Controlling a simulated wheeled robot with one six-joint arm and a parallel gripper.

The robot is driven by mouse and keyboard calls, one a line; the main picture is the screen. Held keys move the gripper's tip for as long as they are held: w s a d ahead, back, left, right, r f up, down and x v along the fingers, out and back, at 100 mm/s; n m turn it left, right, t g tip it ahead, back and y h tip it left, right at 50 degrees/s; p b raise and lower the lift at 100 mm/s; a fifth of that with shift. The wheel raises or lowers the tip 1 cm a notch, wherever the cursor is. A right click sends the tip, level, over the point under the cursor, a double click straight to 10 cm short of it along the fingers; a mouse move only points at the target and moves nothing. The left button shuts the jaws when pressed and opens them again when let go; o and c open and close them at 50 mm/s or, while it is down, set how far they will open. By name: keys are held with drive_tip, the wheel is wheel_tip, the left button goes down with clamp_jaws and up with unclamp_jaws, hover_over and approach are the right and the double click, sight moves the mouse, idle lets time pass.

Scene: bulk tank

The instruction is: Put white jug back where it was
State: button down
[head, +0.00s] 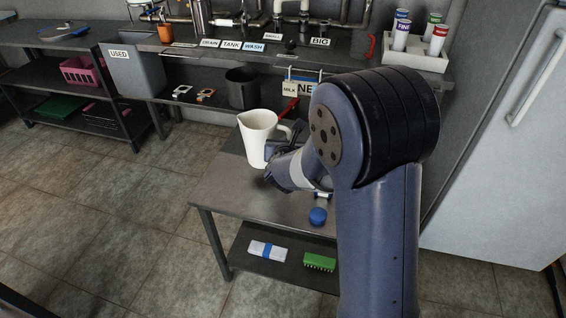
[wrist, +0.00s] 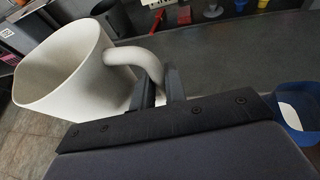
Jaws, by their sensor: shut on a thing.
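The white jug (head: 258,138) is upright at the left part of the small steel table (head: 232,191) in the head view. In the wrist view the jug (wrist: 65,65) fills the left side, with its handle towards the fingers. My gripper (wrist: 160,88) is shut on the jug's handle (wrist: 140,58). My gripper also shows in the head view (head: 273,150), on the jug's right side. I cannot tell whether the jug's base touches the tabletop, and no marked spot for the jug is visible.
Behind, a counter (head: 345,68) holds pipes and labels, with a dark container (head: 241,88) beneath. The tabletop's front left is clear.

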drive_tip(key=shift+f+b, duration=0.65)
drive_tip(key=shift+f, duration=2)
drive_tip(key=c, duration=1.4)
unclamp_jaws()
drive_tip(key=shift+c, duration=0.2)
drive_tip(key=shift+r, duration=0.25)
drive_tip(key=p+v, duration=0.1)
drive_tip(key=v, duration=1.1)
drive_tip(key=shift+f+p, duration=0.2)
drive_tip(key=shift+p, duration=0.2)
